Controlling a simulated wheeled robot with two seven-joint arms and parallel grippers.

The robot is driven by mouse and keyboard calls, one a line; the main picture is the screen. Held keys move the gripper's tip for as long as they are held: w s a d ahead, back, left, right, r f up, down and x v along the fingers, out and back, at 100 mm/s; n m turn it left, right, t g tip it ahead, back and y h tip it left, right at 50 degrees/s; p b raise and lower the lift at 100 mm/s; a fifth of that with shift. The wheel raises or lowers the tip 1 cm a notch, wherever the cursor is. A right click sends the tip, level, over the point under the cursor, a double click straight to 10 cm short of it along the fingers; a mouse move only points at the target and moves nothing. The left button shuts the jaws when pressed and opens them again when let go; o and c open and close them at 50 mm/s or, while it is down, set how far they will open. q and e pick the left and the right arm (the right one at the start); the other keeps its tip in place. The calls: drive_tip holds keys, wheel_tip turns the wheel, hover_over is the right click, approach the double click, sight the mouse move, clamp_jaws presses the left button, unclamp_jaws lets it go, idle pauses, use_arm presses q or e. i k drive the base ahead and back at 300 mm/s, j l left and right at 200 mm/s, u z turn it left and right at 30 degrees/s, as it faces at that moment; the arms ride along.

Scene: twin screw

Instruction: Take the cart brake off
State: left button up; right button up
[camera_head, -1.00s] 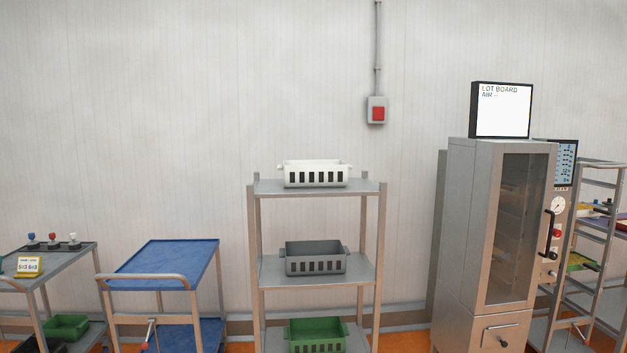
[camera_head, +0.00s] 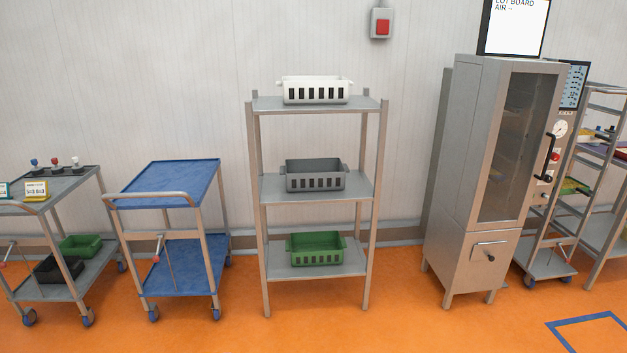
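A cart with blue shelves (camera_head: 165,182) stands left of the middle, with a push handle on its near side and wheels on the floor. A thin lever with a red tip (camera_head: 157,258) stands at its near side, probably the brake lever. A grey cart (camera_head: 60,190) at the far left also has a red-tipped lever (camera_head: 5,263). A tall rack trolley (camera_head: 550,260) at the right stands partly behind the steel cabinet. The view does not show which cart is meant. Neither of my grippers is in view.
A steel shelf (camera_head: 315,187) holds a white, a grey and a green basket. A steel cabinet (camera_head: 480,170) with a glass door stands right of it. The orange floor (camera_head: 390,320) in front is clear, with a blue floor marking (camera_head: 590,320) at right.

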sight(155, 259)
drive_tip(key=i+j, duration=0.25)
drive_tip(key=i, duration=0.25)
drive_tip(key=i+j, duration=0.3)
drive_tip(key=i, duration=0.2)
drive_tip(key=i+j+u, duration=0.1)
drive_tip(key=i+j, duration=0.15)
drive_tip(key=i, duration=0.25)
drive_tip(key=i+j, duration=0.25)
drive_tip(key=i, duration=0.25)
drive_tip(key=i+j, duration=0.2)
drive_tip(key=i, duration=0.35)
